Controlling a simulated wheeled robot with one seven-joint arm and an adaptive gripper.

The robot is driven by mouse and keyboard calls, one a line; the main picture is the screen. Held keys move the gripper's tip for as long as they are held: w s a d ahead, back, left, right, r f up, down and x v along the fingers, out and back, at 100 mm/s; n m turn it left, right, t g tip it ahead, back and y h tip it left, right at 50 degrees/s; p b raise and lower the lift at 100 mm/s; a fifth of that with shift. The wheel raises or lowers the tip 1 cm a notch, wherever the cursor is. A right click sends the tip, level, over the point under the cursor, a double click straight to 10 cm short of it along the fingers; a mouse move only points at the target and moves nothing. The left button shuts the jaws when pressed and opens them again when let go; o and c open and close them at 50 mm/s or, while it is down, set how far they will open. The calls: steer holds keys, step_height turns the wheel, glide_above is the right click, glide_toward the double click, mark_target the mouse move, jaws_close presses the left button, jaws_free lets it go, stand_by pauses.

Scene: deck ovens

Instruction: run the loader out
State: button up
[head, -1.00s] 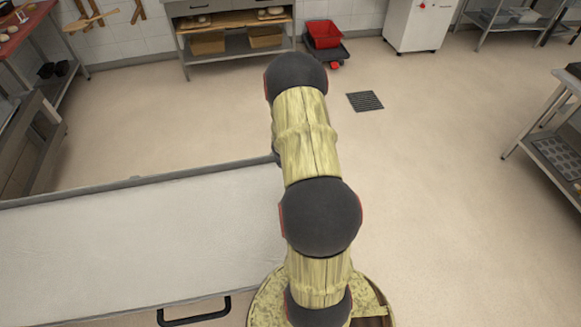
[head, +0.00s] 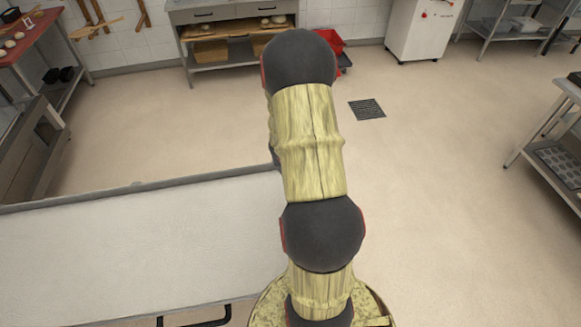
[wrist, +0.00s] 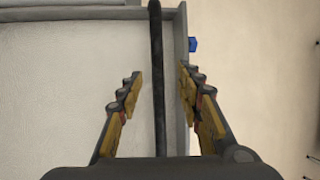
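The loader (head: 120,245) is a long, flat, pale bed with a grey metal rim, across the lower left of the head view. A black handle (head: 205,318) shows at its near side, partly cut off by the frame edge. In the wrist view the pale bed (wrist: 60,75) fills the left, and a long dark bar (wrist: 157,60) runs along beside its grey edge rail. My gripper (wrist: 160,74) is open, with one finger on each side of the bar in the picture; no contact shows. In the head view my arm hides the gripper.
A blue piece (wrist: 193,44) sits by the rail. Open floor with a drain grate (head: 367,109) lies right of and beyond the loader. A steel bench (head: 235,35), a white cabinet (head: 422,28) and a rack (head: 560,150) stand around it. A red bin (head: 330,42) is partly hidden.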

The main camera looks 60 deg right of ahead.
steer(key=shift+v, duration=1.75)
